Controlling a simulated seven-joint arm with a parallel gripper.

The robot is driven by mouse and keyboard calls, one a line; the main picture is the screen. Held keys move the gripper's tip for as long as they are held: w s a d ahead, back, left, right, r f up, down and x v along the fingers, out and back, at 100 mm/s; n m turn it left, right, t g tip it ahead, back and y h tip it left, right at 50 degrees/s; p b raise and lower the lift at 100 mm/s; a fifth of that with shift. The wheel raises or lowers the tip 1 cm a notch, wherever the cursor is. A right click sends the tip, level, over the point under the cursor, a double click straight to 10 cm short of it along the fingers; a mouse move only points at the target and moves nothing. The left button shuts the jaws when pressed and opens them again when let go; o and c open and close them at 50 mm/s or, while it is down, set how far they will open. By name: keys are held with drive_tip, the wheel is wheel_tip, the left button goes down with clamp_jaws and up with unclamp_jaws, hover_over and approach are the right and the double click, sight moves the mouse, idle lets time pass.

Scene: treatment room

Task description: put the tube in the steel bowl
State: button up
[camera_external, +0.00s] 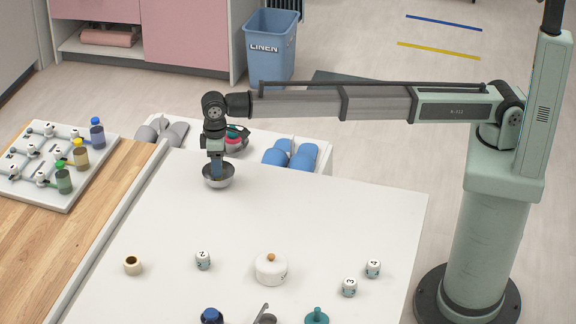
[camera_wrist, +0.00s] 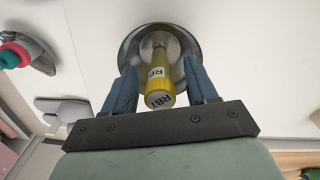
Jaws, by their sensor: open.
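The steel bowl (camera_external: 230,181) stands near the far left end of the white table, and in the wrist view (camera_wrist: 192,40) it is below my fingers. A yellow tube (camera_wrist: 157,86) with white labels lies between my fingers in the wrist view, its far end over or inside the bowl. I cannot tell whether it rests on the bowl. In the external view the tube is not distinguishable behind my gripper (camera_external: 217,172). My gripper (camera_wrist: 160,72) points down at the bowl with its fingers open, one on each side of the tube, with gaps visible.
A rack (camera_external: 60,200) with bottles is left. The table between bowl and pot is clear.

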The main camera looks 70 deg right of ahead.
idle(0.6)
drive_tip(key=shift+r, duration=3.55)
